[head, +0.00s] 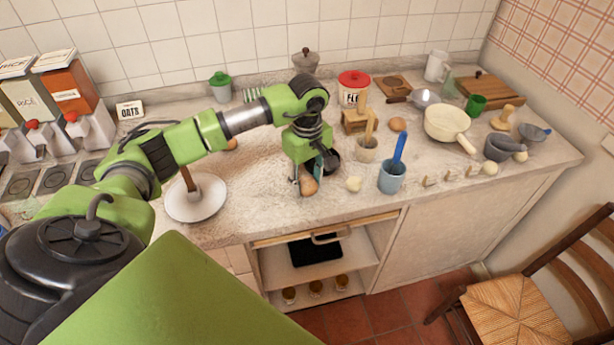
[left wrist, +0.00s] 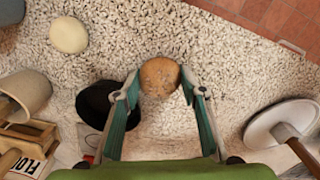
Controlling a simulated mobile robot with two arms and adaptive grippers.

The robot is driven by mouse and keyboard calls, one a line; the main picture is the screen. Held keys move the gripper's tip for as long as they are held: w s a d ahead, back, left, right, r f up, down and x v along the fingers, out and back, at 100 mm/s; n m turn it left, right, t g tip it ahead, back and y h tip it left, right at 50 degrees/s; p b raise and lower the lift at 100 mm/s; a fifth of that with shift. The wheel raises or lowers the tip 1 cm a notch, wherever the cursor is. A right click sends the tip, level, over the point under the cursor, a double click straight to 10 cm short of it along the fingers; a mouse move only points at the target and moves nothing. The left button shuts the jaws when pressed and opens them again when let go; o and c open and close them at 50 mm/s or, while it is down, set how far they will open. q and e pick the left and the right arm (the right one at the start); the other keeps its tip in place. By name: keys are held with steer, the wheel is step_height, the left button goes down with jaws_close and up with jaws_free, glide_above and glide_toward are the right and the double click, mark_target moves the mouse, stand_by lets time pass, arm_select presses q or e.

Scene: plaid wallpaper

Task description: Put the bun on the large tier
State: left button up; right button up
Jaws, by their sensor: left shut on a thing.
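My left gripper (head: 307,181) is shut on a round brown bun (head: 309,187), just above or at the counter near its front edge; I cannot tell if the bun touches the counter. In the left wrist view the bun (left wrist: 159,77) sits between the fingertips of the left gripper (left wrist: 160,88). A tiered stand with a wide white plate as its large tier (head: 194,208) and a brown post stands to the left of the gripper. The plate (left wrist: 262,130) shows at the right of the left wrist view, with its bare surface visible. My right gripper is not in view.
A dark bowl (left wrist: 97,103) is close beside the gripper. A pale ball (head: 354,184) and a blue cup (head: 392,178) with a blue-handled utensil stand to the right. Another brown round item (head: 398,124) lies farther back. The counter between bun and plate looks clear.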

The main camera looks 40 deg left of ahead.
arm_select(q)
steer(key=shift+f, duration=0.1)
steer(key=shift+f, duration=0.15)
steer(key=o, duration=0.8)
